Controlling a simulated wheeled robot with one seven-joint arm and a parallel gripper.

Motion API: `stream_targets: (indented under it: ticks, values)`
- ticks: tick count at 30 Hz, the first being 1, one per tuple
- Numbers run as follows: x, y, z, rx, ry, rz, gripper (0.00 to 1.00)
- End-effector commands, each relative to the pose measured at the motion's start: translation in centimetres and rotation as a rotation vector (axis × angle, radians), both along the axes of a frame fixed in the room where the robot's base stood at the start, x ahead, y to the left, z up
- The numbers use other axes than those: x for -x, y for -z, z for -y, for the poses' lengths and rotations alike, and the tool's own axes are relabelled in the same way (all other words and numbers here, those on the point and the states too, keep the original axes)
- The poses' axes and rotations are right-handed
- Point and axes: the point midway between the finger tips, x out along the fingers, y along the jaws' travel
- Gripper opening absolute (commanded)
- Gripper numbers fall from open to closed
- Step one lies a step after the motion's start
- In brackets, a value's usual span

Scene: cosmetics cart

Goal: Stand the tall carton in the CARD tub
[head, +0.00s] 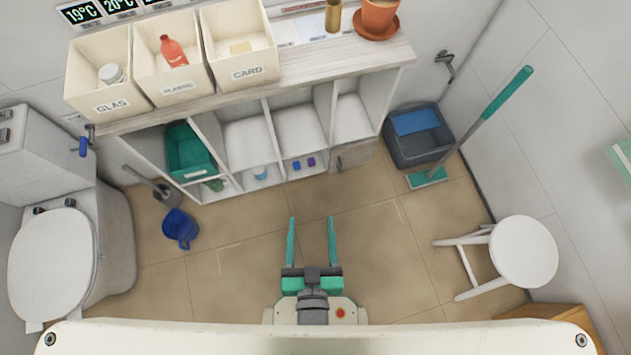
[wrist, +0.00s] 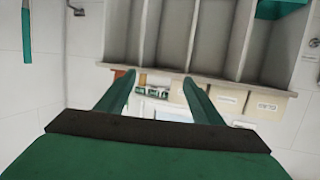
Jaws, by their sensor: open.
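The CARD tub (head: 246,73) is a cream open bin at the right of a row of three on top of the shelf unit. A small yellowish flat piece (head: 240,47) lies inside it. I cannot make out a tall carton in either view. My gripper (head: 311,220) is open and empty above the floor, well in front of the shelf unit. In the wrist view the gripper's two green fingers (wrist: 158,80) are spread apart with nothing held between them. The tubs show small and upside down beyond them.
The GLAS tub (head: 112,107) holds a jar, and the PLASTIC tub (head: 178,88) holds a red bottle. A terracotta pot (head: 376,20) and a brass cylinder (head: 333,16) stand right of the tubs.

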Motion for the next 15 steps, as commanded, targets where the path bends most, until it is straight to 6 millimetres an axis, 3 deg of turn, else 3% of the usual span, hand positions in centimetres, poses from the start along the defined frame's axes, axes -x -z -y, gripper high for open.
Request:
stream_targets:
  ticks: [1,6,15]
  values:
    - [1.7,-0.1,0.3,0.004,0.007,-0.005,0.61]
    - [4.9,-1.1,0.9,0.012,0.023,0.01,0.61]
    - [6.0,-1.7,1.0,0.015,0.027,0.021,0.61]
